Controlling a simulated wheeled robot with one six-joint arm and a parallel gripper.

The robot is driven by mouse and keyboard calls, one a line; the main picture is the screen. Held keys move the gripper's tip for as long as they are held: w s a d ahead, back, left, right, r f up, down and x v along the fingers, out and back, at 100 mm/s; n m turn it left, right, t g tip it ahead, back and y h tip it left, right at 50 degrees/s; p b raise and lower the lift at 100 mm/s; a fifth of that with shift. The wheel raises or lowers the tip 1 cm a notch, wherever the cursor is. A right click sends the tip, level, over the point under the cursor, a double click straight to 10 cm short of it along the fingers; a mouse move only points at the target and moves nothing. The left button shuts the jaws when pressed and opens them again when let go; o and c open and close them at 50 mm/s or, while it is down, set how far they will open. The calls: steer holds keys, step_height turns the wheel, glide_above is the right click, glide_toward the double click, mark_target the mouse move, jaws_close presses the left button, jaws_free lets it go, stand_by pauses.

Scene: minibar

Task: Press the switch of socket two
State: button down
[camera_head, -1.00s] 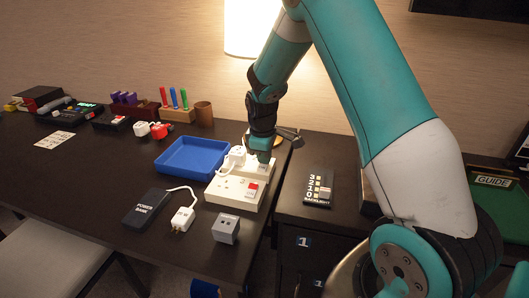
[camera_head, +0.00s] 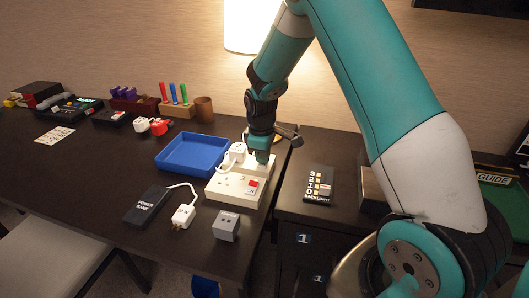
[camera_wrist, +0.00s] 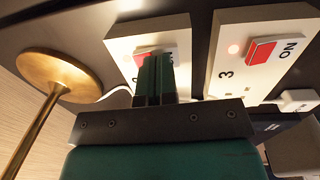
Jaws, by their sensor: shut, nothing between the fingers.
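The white socket strip (camera_head: 226,190) lies on the dark table, with a white plug (camera_head: 238,150) in its rear part and a red switch (camera_head: 252,186) on its front part. My gripper (camera_head: 260,158) points down at the strip's rear part. In the wrist view, my gripper's fingers (camera_wrist: 155,68) are shut and empty, in front of the left socket's red switch (camera_wrist: 141,56). They hide part of that switch and most of the number beside it; I cannot tell whether they touch it. Socket three's red switch (camera_wrist: 262,52), marked ON, is clear, with a lit lamp beside it.
A blue tray (camera_head: 163,163) lies left of the strip. A power bank (camera_head: 147,207), a white adapter (camera_head: 183,215) and a grey cube (camera_head: 226,225) lie in front. A black numbered panel (camera_head: 319,184) is to the right. A lamp (camera_head: 250,28) stands behind.

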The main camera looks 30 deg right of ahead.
mark_target(261, 166)
steer(key=shift+r, duration=0.1)
step_height(261, 166, up, 14)
steer(key=s+a+p, duration=0.1)
steer(key=p, duration=0.2)
steer(key=shift+a, duration=0.15)
stand_by(0.4)
steer(key=s+a+r+y, duration=0.2)
steer(key=s+a+r, duration=0.5)
steer(key=s+a, duration=0.45)
steer(key=s+a+r+y, duration=0.1)
steer(key=s+a, duration=0.3)
steer(key=s, duration=0.3)
steer(key=s+a+r+m+y, duration=0.1)
steer(key=s+a, duration=0.2)
steer(key=s, duration=0.5)
steer(key=shift+s+a+r+g+y, duration=0.25)
steer(key=shift+a+g+y, duration=0.05)
steer(key=shift+a+y, duration=0.1)
